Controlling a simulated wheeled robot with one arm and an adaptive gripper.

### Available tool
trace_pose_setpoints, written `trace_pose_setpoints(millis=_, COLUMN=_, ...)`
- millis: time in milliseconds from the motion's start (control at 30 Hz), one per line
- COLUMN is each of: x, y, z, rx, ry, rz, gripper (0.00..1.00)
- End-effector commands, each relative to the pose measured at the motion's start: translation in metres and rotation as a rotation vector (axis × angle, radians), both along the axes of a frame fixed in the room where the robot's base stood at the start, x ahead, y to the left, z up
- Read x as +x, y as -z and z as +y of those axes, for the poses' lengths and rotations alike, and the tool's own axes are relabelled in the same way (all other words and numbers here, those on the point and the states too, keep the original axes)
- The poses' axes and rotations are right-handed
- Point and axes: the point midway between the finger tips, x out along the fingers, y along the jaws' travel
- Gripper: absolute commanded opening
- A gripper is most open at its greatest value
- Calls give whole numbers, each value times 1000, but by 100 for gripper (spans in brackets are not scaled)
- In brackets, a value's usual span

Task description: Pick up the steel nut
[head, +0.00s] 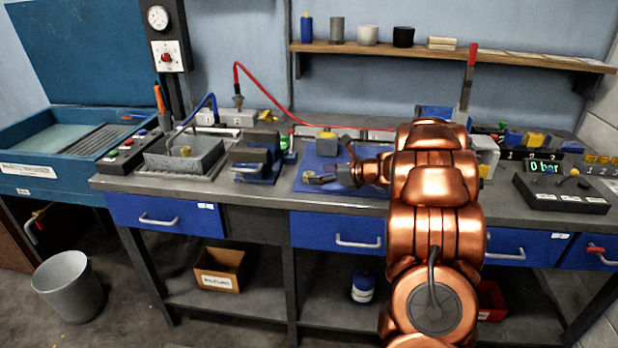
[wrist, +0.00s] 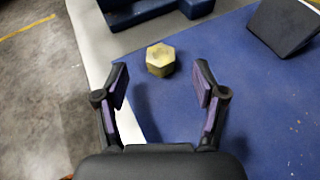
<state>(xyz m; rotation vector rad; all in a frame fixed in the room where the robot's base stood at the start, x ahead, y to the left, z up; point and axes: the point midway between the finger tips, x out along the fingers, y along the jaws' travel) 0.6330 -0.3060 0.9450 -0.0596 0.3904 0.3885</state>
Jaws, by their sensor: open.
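A hexagonal nut, dull yellowish in the wrist view (wrist: 160,59), lies flat near the edge of the blue mat (wrist: 255,115). My gripper (wrist: 160,82) is open and empty, its dark fingers with purple pads spread apart. The nut shows just beyond the fingertips, roughly centred between them, with clear mat around it. In the head view my gripper (head: 322,180) is low over the mat, and the nut is small and hard to make out beside the fingers. My copper-coloured arm hides part of the bench on the right.
A blue and grey vise (head: 257,158) stands left of the mat. A dark block (wrist: 284,26) sits on the mat to the right of the nut. A grey tray (head: 182,155) is farther left. A control box (head: 562,192) stands at the right.

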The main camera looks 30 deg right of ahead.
Motion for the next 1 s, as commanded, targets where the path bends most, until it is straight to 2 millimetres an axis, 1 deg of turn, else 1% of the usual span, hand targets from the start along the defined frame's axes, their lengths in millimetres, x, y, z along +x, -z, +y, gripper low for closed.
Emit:
trace_pose_setpoints(millis=167, x=10, y=4, z=4, rx=0, ry=-1, rz=2, gripper=70)
trace_pose_setpoints(millis=533, x=41, y=15, z=16, rx=-4, ry=-2, rz=1, gripper=70)
trace_pose_setpoints(millis=700, x=47, y=18, z=18, rx=-3, ry=-2, rz=0, gripper=70)
trace_pose_setpoints(millis=900, x=47, y=18, z=18, rx=-3, ry=-1, rz=-1, gripper=70)
trace_pose_setpoints(millis=967, x=47, y=18, z=18, rx=-2, ry=-1, rz=0, gripper=65)
trace_pose_setpoints(millis=1000, x=46, y=18, z=18, rx=-3, ry=-1, rz=0, gripper=61)
